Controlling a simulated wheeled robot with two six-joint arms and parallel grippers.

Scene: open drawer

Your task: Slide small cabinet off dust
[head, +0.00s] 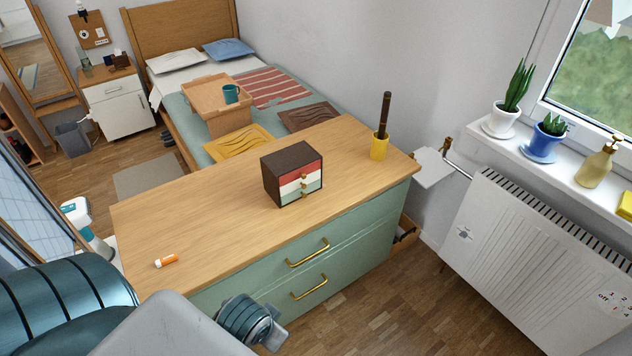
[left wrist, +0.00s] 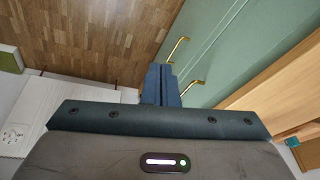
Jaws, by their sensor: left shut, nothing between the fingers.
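The small cabinet (head: 284,166) is a dark brown box with a red, a white and a green drawer front and gold knobs. It stands upright on the wooden top of the green dresser (head: 215,200), near the middle. I cannot make out dust around it. My left arm comes in at the lower left of the head view, in front of the dresser and well away from the cabinet. My left gripper (left wrist: 161,84) is shut and empty in the left wrist view, in front of the green drawer fronts. My right gripper is not in view.
An orange-and-white tube (head: 166,260) lies at the left of the dresser top. A yellow cup with a dark stick (head: 380,145) stands at the right back. Two gold handles (head: 308,253) stick out from the dresser front. The top between tube and cabinet is clear.

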